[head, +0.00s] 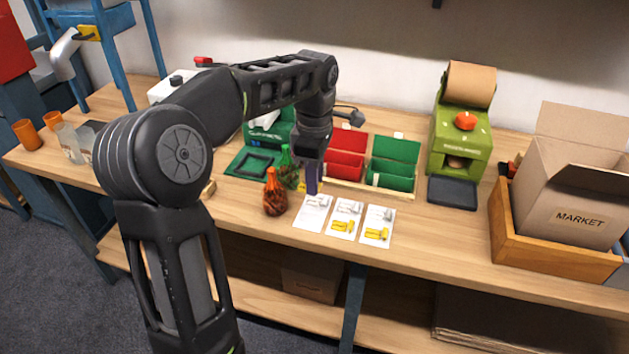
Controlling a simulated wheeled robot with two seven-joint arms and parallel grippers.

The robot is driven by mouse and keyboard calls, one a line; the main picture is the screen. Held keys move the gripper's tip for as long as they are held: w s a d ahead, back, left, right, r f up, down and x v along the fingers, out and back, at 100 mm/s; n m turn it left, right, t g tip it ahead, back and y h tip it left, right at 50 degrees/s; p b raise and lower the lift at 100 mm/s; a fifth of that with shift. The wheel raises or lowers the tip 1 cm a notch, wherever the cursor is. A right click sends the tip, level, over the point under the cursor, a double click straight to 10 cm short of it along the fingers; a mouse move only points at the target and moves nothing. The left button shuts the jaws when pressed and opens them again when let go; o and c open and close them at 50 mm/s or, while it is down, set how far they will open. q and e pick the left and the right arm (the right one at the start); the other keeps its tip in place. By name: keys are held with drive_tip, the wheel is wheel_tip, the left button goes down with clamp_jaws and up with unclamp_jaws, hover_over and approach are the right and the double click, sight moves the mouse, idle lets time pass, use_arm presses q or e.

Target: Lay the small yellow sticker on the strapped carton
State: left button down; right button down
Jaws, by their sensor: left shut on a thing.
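My left gripper (312,188) reaches down over the back edge of the printed cards, its fingers closed. A small yellow patch (302,187) shows right at its fingertips and looks like the small yellow sticker, mostly hidden by the fingers. An open carton (577,190) marked MARKET stands at the right in a wooden tray (545,250); I see no strap on it. Another brown carton (310,275) lies on the lower shelf, partly in shadow; I cannot tell whether it is strapped. My right gripper is not in view.
Printed cards (346,219) lie in front. Red (345,165) and green (393,178) bins and a green machine (460,135) stand behind. The bench (440,235) is clear at front right.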

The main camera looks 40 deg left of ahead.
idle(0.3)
use_arm(q)
drive_tip(key=w+d+f+m, duration=0.1)
drive_tip(key=w+d+m, duration=0.1)
drive_tip(key=d+m, duration=0.7)
drive_tip(key=w+d+f+m+p, duration=0.1)
drive_tip(key=w+d+f+m, duration=0.1)
drive_tip(key=d+m, duration=0.7)
drive_tip(key=m, duration=0.3)
drive_tip(key=shift+w+m+p, duration=0.2)
drive_tip(key=shift+m+p, duration=0.1)
drive_tip(key=shift+m, duration=0.1)
